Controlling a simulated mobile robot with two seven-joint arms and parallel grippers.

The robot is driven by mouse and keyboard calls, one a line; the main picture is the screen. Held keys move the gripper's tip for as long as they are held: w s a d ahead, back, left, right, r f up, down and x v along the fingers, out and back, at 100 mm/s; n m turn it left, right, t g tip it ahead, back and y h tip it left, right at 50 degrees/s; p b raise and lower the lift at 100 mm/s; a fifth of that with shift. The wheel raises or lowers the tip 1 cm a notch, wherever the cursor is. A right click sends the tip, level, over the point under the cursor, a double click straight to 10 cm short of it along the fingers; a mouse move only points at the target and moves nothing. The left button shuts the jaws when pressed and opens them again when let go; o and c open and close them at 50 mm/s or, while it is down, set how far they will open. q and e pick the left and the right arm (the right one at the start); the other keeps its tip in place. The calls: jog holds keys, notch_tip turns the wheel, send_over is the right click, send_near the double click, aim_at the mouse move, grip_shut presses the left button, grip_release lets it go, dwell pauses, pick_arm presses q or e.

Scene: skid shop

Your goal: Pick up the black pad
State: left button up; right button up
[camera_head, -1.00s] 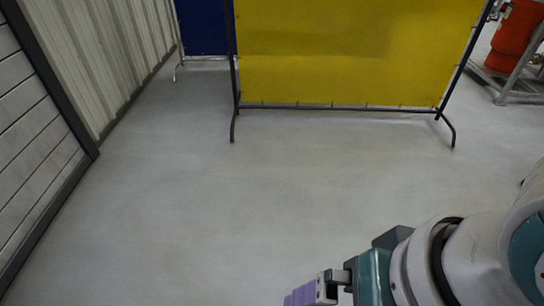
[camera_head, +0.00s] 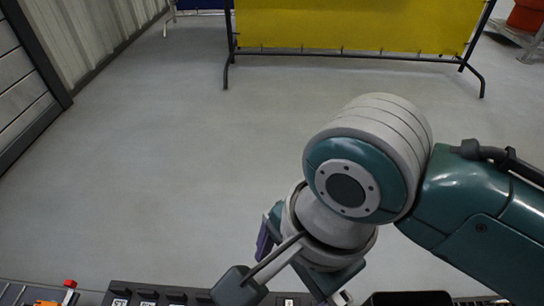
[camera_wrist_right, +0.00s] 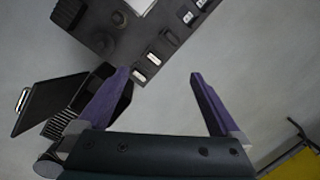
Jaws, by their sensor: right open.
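My right gripper (camera_wrist_right: 158,75) is open, its two purple fingers wide apart with nothing between them. In the head view one purple finger (camera_head: 263,240) shows beside my wrist, which hides the rest. A flat black panel (camera_wrist_right: 45,103) with a silver piece at its outer edge lies left of the gripper in the wrist view. Next to it is a black ribbed part (camera_wrist_right: 68,118), partly behind the left finger. I cannot tell which of these, if either, is the black pad. My left gripper is not in view.
A dark rack with white-labelled slots (camera_head: 172,296) runs along the bottom of the head view; it also shows in the wrist view (camera_wrist_right: 112,45). A red knob (camera_head: 70,284) is at its left. A yellow screen (camera_head: 350,25) stands beyond clear grey floor (camera_head: 170,150).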

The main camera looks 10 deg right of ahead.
jog(key=w+d+f+m+b, duration=0.1)
jog(key=f+m+b, duration=0.1)
jog(key=f+b, duration=0.6)
jog(key=w+d+f+m+h+b, duration=0.1)
jog(key=w+f+m+b, duration=0.1)
jog(key=f+b, duration=0.6)
jog(key=w+d+f+m+b, duration=0.1)
jog(key=d+f+m+b, duration=0.1)
jog(key=f+b, duration=0.6)
jog(key=shift+w+f+m+g+h, duration=0.2)
jog(key=shift+f+m, duration=0.15)
jog(key=shift+f, duration=0.9)
jog(key=shift+w+f+m+g+h, duration=0.1)
jog(key=shift+f+m+h, duration=0.2)
jog(key=shift+f, duration=0.9)
notch_tip(320, 180, down, 4)
jog(key=b, duration=0.4)
jog(key=shift+f+b, duration=0.25)
jog(key=shift+b, duration=0.05)
notch_tip(320, 180, down, 5)
jog(key=b, duration=0.6)
jog(key=shift+a, duration=0.15)
jog(key=shift+s, duration=0.1)
jog(key=shift+r, duration=0.1)
jog(key=c, duration=1.1)
